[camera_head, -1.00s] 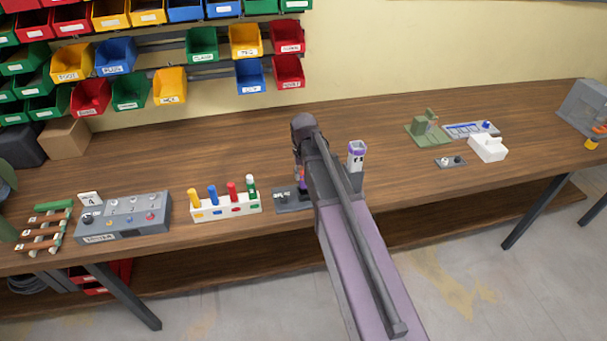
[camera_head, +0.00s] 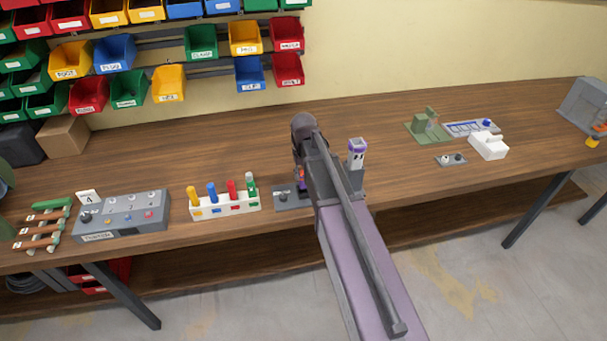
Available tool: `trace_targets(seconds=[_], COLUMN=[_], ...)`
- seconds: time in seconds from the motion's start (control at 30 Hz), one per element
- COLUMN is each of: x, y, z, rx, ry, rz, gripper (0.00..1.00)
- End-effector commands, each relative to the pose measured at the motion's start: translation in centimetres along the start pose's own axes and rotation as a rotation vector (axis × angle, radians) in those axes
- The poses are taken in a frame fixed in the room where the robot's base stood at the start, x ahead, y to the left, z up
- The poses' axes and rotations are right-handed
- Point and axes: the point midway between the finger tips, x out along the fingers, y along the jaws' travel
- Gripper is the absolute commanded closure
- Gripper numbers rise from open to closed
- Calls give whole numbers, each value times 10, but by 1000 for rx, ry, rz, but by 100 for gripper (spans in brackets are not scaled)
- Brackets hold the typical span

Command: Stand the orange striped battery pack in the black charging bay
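My gripper is hidden behind my own arm, which reaches over the middle of the bench, so its fingers do not show. A small patch of orange and purple (camera_head: 301,174) shows at the left edge of my arm; I cannot tell whether it is the orange striped battery pack. A white block with a purple top (camera_head: 357,151) stands upright just right of my arm, in or against a dark grey part (camera_head: 357,183). A dark grey plate (camera_head: 288,199) with small fittings lies left of my arm, partly covered. I cannot make out the black charging bay for certain.
A white rack of coloured pegs (camera_head: 225,207) and a grey control box (camera_head: 122,215) stand to the left. A green fixture (camera_head: 426,127) and a white block (camera_head: 488,146) stand to the right. Bare wooden bench (camera_head: 230,150) lies behind the rack.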

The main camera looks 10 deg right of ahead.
Motion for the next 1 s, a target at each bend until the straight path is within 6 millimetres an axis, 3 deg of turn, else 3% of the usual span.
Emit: trace_targets(seconds=[1.0], x=[16], y=[0], z=[0], rx=[0], ry=[0], rz=[0], gripper=[96])
